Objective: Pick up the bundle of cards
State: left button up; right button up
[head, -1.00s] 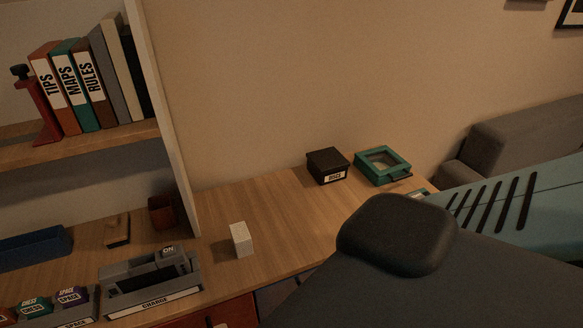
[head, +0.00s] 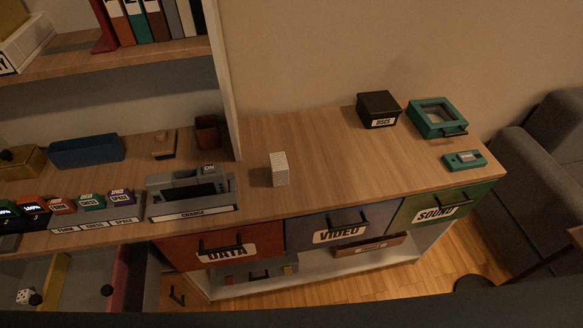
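A small upright pale block (head: 279,169) with a speckled or lined surface stands on the wooden desktop, right of the grey charging stand. It may be the bundle of cards, but its details are too small to tell. Nothing touches it. Neither of my grippers shows in the head view.
The grey charging stand (head: 190,192) is left of the block. A black discs box (head: 378,109), teal case (head: 437,117) and small teal device (head: 464,160) are at right. Drawers labelled DATA (head: 227,249), VIDEO (head: 338,233) and SOUND (head: 437,212) are below. Desktop right of the block is clear.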

aim_at(279, 166)
jog(key=l+u, duration=0.45)
jog(key=l, duration=0.6)
jog(key=l+u, duration=0.45)
jog(key=l, duration=0.6)
